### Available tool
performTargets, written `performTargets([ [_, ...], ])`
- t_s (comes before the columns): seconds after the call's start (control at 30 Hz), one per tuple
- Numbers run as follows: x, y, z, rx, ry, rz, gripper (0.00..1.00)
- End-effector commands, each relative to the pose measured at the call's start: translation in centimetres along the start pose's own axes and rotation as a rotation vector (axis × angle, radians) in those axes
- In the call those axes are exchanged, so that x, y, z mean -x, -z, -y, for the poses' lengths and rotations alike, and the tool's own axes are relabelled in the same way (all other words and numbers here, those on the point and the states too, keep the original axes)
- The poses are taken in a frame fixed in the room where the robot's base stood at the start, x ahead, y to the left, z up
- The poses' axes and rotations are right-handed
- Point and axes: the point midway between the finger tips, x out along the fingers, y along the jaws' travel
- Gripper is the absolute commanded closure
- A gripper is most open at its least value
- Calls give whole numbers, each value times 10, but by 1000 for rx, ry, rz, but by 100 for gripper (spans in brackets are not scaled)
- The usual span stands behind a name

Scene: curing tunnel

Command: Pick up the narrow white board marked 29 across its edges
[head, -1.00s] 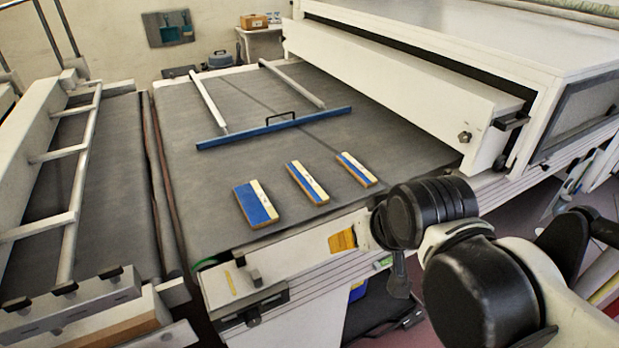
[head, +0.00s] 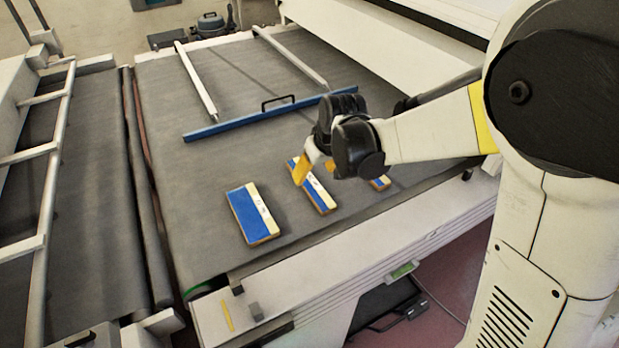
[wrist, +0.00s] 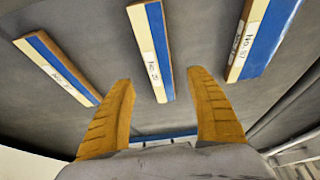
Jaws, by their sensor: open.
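Three flat boards with blue and cream-white faces and wooden edges lie apart on the grey belt. The left board (head: 252,216) is widest in blue; it is at right in the wrist view (wrist: 262,38). The middle board (head: 320,196) is narrower; it shows centrally in the wrist view (wrist: 153,45). The right board (head: 380,182) is mostly hidden by my arm in the head view; the wrist view shows it at left (wrist: 58,68). Labels are too small to read surely; I cannot tell which is 29. My gripper (wrist: 159,76) is open and empty above the middle board.
A blue bar with a black handle (head: 265,119) crosses the belt (head: 170,160) behind the boards, joined to two pale rods. A white machine housing (head: 400,50) stands at the back right. The belt left of the boards is clear.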

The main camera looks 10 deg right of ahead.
Motion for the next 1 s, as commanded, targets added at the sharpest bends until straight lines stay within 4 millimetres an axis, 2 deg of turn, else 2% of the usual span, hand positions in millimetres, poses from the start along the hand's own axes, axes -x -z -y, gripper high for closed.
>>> performTargets([
  [0.03, -10, 0, 0, 0, 0, 0, 34],
  [0.33, -34, 0, 0, -1, 0, 0, 34],
  [0.57, -70, 0, -1, -1, -1, -1, 34],
  [0.8, -71, 1, -1, -1, -1, -1, 34],
  [0.83, -71, 1, -1, -1, -1, -1, 39],
  [0.87, -71, 1, -1, -1, -1, -1, 48],
  [1.0, -71, 1, -1, -1, -1, -1, 91],
])
